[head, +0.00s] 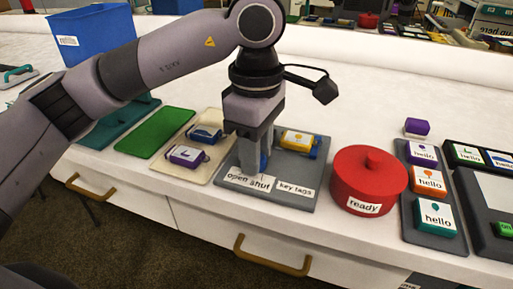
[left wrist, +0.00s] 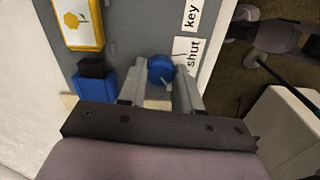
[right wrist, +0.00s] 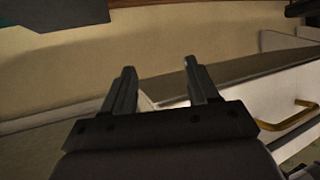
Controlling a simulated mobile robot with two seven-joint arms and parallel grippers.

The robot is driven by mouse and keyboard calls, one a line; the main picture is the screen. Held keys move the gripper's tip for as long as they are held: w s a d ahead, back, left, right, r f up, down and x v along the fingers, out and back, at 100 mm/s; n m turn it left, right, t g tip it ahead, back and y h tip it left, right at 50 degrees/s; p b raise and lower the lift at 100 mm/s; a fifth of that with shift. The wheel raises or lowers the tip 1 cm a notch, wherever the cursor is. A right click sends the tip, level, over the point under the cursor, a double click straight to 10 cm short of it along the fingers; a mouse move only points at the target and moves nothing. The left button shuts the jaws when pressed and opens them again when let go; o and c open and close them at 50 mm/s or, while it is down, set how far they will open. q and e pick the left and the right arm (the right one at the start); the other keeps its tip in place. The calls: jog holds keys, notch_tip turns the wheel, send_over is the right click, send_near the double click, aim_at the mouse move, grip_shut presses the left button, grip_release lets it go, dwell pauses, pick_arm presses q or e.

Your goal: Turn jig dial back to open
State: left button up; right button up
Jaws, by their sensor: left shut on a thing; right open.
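The grey jig board (head: 300,185) lies on the white counter with labels reading "open", "shut" and "key tags" along its front edge. Its blue dial (left wrist: 160,69) sits between the fingers of my left gripper (left wrist: 172,78), which is shut on it. In the head view my left gripper (head: 254,160) points straight down and hides most of the dial. A small pale pointer on the dial shows in the left wrist view; which label it points to is unclear. A yellow key tag (head: 298,139) lies on the board. My right gripper (right wrist: 160,85) is open and empty.
A red pot labelled "ready" (head: 368,181) stands just right of the jig. Left of it are a cream tray (head: 196,175) with two tags and a green mat (head: 157,132). A grey tray (head: 438,240) with "hello" tags is at the right.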

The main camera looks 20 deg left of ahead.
pick_arm(q)
jog(key=o, duration=1)
jog(key=shift+o, duration=0.2)
notch_tip(320, 180, up, 7)
jog(key=shift+f+p, duration=0.2)
jog(key=shift+p, duration=0.75)
jog(key=shift+r, duration=0.3)
pick_arm(e)
jog(key=shift+s+d+f+h, duration=0.15)
jog(key=shift+d+f, duration=0.05)
jog(key=shift+d, duration=0.2)
jog(key=shift+s+d+f+h, duration=0.15)
jog(key=shift+d, duration=0.2)
